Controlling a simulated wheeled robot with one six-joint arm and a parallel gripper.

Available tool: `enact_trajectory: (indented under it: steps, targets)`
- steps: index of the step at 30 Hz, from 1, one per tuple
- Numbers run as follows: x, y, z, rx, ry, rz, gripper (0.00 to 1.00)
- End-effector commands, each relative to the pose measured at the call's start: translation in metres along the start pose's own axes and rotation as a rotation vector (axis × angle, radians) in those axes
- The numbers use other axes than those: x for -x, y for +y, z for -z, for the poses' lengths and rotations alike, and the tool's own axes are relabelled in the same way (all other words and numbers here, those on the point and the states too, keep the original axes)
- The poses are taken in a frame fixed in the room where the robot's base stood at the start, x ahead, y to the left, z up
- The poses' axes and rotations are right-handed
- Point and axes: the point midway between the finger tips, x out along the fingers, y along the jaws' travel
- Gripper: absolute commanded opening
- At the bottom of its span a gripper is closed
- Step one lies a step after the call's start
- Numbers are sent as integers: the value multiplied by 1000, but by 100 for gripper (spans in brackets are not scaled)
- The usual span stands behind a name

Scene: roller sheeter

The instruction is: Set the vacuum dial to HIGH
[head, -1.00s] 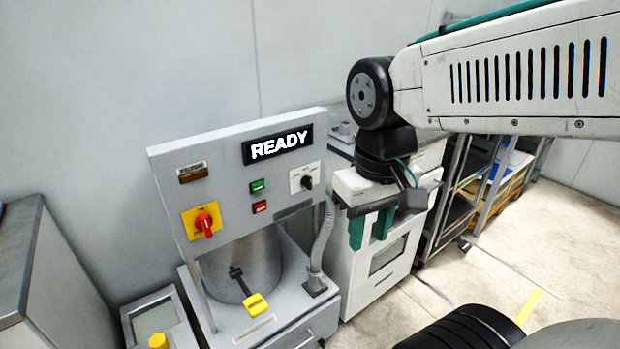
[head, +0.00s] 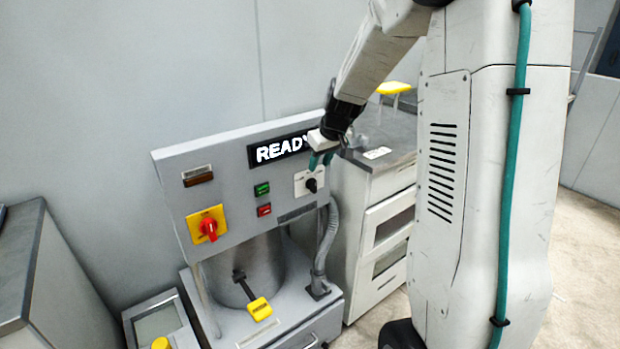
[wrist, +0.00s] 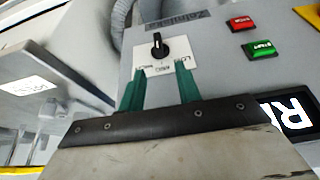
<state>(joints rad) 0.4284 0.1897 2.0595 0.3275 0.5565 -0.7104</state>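The vacuum dial (head: 311,185) is a small black knob on a white plate at the right side of the grey panel. In the wrist view the dial (wrist: 158,46) sits on its plate just beyond my fingertips, with a pale mark on its upper end. My gripper (head: 320,162) is just above and in front of the dial in the head view. In the wrist view my gripper (wrist: 161,70) has its two teal fingers apart and nothing between them; they overlap the plate's lower corners. Contact cannot be told.
The display (head: 280,149) reads READY, partly hidden by my gripper. A green button (head: 261,189), a red button (head: 264,210) and a red rotary switch (head: 208,228) are on the panel. A grey hose (head: 328,240) runs down beside it. A white cabinet (head: 375,225) stands right.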

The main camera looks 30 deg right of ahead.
Motion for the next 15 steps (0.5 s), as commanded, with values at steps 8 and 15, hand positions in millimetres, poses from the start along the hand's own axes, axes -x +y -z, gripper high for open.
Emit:
enact_trajectory:
  steps: [8,15]
  targets:
    - [-42,0,-2,-2,-6,3,34]
    - [-69,-1,-1,0,-4,2,34]
